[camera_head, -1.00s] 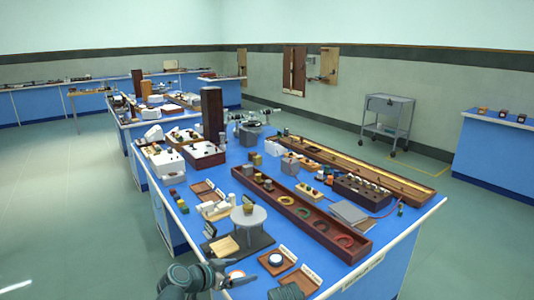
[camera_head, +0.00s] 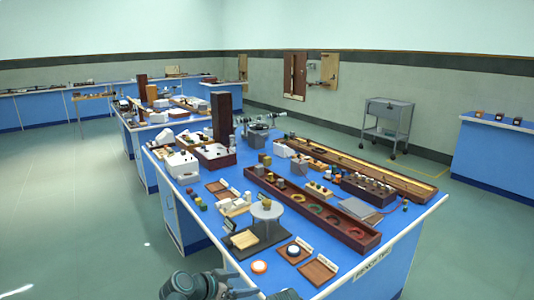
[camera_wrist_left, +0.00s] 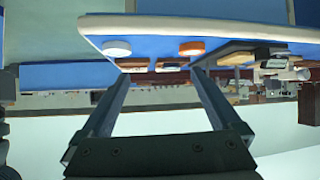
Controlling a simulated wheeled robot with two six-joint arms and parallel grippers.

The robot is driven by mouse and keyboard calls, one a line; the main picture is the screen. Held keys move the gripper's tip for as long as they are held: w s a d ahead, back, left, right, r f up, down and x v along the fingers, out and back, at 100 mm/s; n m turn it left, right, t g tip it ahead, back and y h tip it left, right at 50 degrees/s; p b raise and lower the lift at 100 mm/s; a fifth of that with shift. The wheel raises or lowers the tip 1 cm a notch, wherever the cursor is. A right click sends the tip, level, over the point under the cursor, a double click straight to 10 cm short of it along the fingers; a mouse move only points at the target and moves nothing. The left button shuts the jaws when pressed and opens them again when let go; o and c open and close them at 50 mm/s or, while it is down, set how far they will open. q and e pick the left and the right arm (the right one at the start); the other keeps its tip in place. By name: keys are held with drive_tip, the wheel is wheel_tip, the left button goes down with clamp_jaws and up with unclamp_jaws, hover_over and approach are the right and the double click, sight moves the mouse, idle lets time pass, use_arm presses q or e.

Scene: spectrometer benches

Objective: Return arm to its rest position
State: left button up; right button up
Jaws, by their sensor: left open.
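My left gripper (camera_head: 238,292) is at the bottom edge of the head view, low and in front of the bench's near edge. In the left wrist view its two fingers (camera_wrist_left: 158,80) stand apart with nothing between them. An orange-rimmed disc (camera_head: 259,267) lies on the blue bench (camera_head: 225,262) close to the near edge, apart from the gripper. The orange disc (camera_wrist_left: 192,48) and a white disc (camera_wrist_left: 117,48) also show beyond the fingers in the wrist view. My right gripper cannot be made out.
A round grey stand (camera_head: 267,211), a wooden tray with a white disc (camera_head: 293,250) and an empty wooden tray (camera_head: 318,270) are near the front of the bench. A long brown box (camera_head: 350,236) lies to the right. The floor left of the bench (camera_head: 90,220) is clear.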

use_arm(q)
drive_tip(key=s+d+f+n+g+y+p, duration=0.15)
drive_tip(key=s+d+g+y+p, duration=0.35)
drive_tip(key=s, duration=0.5)
drive_tip(key=s+a+n+g+y+p, duration=0.3)
drive_tip(key=s+y+p, duration=0.1)
drive_tip(key=s, duration=0.3)
drive_tip(key=shift+s+a+r, duration=0.3)
drive_tip(key=shift+a+r, duration=0.05)
drive_tip(key=shift+r, duration=0.1)
